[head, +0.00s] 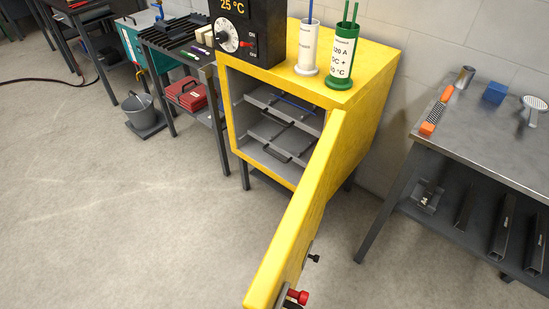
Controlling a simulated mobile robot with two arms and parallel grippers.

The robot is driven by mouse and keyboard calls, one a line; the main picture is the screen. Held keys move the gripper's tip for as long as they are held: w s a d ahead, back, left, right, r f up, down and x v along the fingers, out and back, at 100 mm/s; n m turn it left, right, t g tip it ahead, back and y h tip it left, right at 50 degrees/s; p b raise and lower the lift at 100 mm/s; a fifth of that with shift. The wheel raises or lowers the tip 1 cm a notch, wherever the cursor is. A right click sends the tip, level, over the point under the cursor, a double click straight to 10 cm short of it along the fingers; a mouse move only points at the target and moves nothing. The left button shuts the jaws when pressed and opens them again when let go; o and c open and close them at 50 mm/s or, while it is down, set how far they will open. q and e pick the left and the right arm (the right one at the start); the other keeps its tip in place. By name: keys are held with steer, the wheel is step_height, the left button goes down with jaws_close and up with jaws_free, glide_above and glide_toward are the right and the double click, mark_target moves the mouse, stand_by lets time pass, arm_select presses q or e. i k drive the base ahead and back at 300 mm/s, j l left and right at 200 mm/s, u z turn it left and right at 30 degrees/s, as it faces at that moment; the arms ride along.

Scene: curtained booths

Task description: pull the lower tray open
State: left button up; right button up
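A yellow cabinet (371,87) stands in the middle of the head view with its front open. Its yellow door (297,222) is swung wide toward me and hides the right part of the opening. Inside, a grey upper tray (262,97) sits above a grey lower tray (267,132). The lower tray has a dark handle (277,153) at its front edge and appears to sit inside the cabinet. Neither of my grippers shows in this view.
A black control box (262,45) and two labelled canisters, white (306,52) and green (341,58), stand on the cabinet. A metal bench (490,135) is at right. A bucket (140,105) and red toolbox (188,94) are at left. The floor (130,225) in front is clear.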

mark_target(297, 145)
steer(key=i+j+z, duration=0.25)
steer(key=j+z, duration=0.2)
steer(key=j, duration=0.2)
steer(key=i+j+z, duration=0.15)
steer(key=j+z, duration=0.25)
steer(key=j, duration=0.3)
steer(key=j+z, duration=0.45)
steer(key=j, duration=0.3)
